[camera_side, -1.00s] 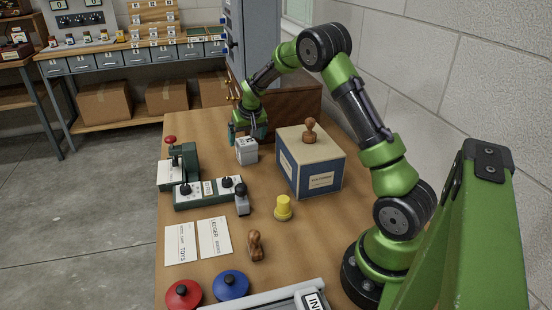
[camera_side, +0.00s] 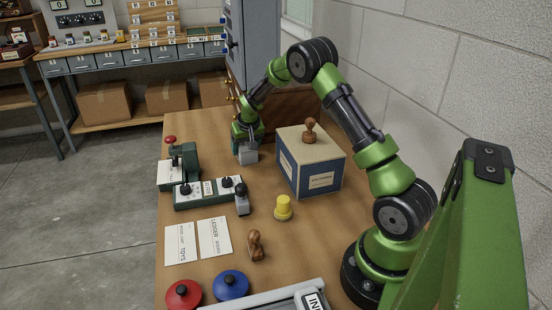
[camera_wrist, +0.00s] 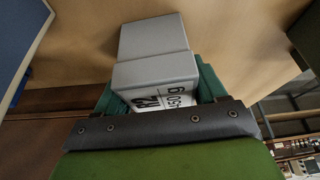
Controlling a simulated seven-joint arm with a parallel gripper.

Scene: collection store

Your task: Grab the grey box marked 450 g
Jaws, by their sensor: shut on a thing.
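The grey box (camera_side: 247,156) stands on the wooden table, left of the blue and cream box. It also shows in the wrist view (camera_wrist: 153,40), with black print "450 g" on a white face, partly cut off by my gripper. My gripper (camera_side: 246,146) has come down over the box from above. Its green fingers are shut on the two sides of the grey box. The box still appears to rest on the table; any gap beneath it is too small to tell.
A blue and cream box (camera_side: 310,165) with a wooden-handled stamp (camera_side: 310,132) on top stands close on the right. A green control panel (camera_side: 208,192) and a green press (camera_side: 183,160) are in front and left. A yellow knob (camera_side: 283,208) stands nearer. A brown wooden cabinet (camera_side: 295,105) is behind.

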